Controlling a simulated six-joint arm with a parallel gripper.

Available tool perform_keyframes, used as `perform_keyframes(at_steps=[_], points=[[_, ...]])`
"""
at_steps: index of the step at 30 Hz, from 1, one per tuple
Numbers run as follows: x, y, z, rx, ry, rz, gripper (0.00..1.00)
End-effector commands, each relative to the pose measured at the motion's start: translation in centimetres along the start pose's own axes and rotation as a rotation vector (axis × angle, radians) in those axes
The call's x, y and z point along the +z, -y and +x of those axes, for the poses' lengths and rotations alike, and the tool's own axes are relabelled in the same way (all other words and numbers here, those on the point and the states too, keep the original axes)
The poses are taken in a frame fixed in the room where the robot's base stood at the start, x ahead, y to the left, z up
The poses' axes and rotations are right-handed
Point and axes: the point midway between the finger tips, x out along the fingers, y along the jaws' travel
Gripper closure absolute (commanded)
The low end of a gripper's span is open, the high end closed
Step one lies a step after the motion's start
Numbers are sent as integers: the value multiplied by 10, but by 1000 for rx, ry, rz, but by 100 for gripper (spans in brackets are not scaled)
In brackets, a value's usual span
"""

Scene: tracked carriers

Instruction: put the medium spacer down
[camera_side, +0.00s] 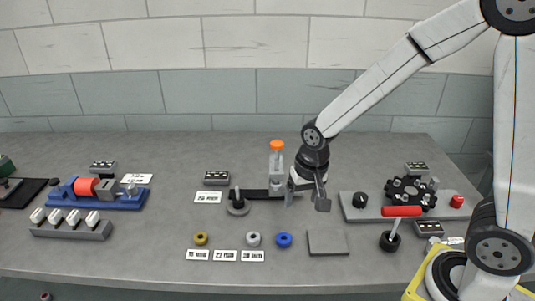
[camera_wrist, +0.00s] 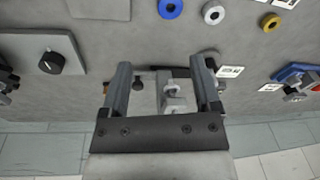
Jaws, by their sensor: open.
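Three ring-shaped spacers lie in a row on the bench: a yellow ring (camera_side: 201,239), a pale grey ring (camera_side: 253,239) and a blue ring (camera_side: 284,240). The middle, pale one is probably the medium spacer, but the small labels cannot be read surely. In the wrist view the blue ring (camera_wrist: 171,8), pale ring (camera_wrist: 213,13) and yellow ring (camera_wrist: 270,22) lie beyond the fingertips. My gripper (camera_side: 307,200) is low over the bench, behind the rings and beside a grey post device (camera_side: 276,170) with an orange top. In the wrist view my gripper (camera_wrist: 162,72) is open, with no spacer between its fingers.
A dark peg on a round base (camera_side: 238,206) stands left of the post device. A bare grey square pad (camera_side: 328,242) lies right of the blue ring. A grey plate (camera_side: 373,213) with a knob and a red-handled lever (camera_side: 401,212) are at right. A blue fixture (camera_side: 120,200) is at left.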

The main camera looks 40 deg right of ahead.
Motion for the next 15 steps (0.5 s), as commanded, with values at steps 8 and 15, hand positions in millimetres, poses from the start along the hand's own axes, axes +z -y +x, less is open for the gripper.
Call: perform_keyframes(at_steps=[8,15], points=[[32,-41,-8,-14,-62,-341,20],[45,-56,-9,-11,-87,-486,20]])
